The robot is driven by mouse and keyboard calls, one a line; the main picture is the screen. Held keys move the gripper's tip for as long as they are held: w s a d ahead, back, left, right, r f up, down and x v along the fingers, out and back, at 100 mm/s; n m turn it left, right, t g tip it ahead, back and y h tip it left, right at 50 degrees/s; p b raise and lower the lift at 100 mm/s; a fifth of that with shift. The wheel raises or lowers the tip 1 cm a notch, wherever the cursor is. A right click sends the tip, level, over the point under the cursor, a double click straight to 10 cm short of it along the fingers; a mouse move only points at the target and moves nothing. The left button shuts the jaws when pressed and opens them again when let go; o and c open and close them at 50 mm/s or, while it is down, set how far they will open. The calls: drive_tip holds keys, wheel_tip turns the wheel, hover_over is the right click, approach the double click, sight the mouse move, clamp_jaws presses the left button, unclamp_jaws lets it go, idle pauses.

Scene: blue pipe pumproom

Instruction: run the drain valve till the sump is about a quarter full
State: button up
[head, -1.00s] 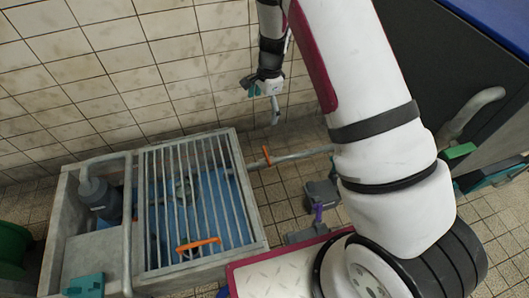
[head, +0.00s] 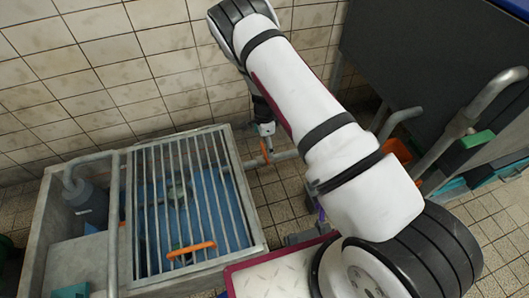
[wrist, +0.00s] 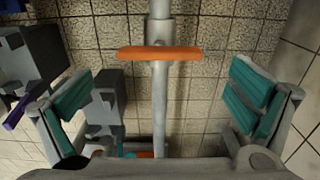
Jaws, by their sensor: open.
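The drain valve's orange lever (wrist: 158,53) lies crosswise over a grey pipe (wrist: 160,110) in the wrist view. In the head view the lever (head: 264,150) stands on the pipe just right of the sump. My gripper (wrist: 158,100) is open and empty, teal pads either side of the pipe, with the lever ahead between them; it touches neither. In the head view my gripper (head: 266,129) is small and close to the lever. The sump (head: 258,232) is a concrete box under a barred grate. A blue surface (head: 210,200) shows through the bars; its depth is hard to tell.
An orange handle (head: 191,250) lies on the grate. A grey pump (head: 88,205) and bent pipe are at the sump's left. Dark grey blocks (wrist: 105,100) sit left of the pipe in the wrist view. A tiled wall stands behind; a dark cabinet (head: 400,55) is at right.

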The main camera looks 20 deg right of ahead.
sight(265, 151)
wheel_tip(265, 151, down, 5)
drive_tip(key=shift+f+b, duration=0.15)
drive_tip(key=shift+b, duration=0.6)
drive_tip(key=c, duration=1)
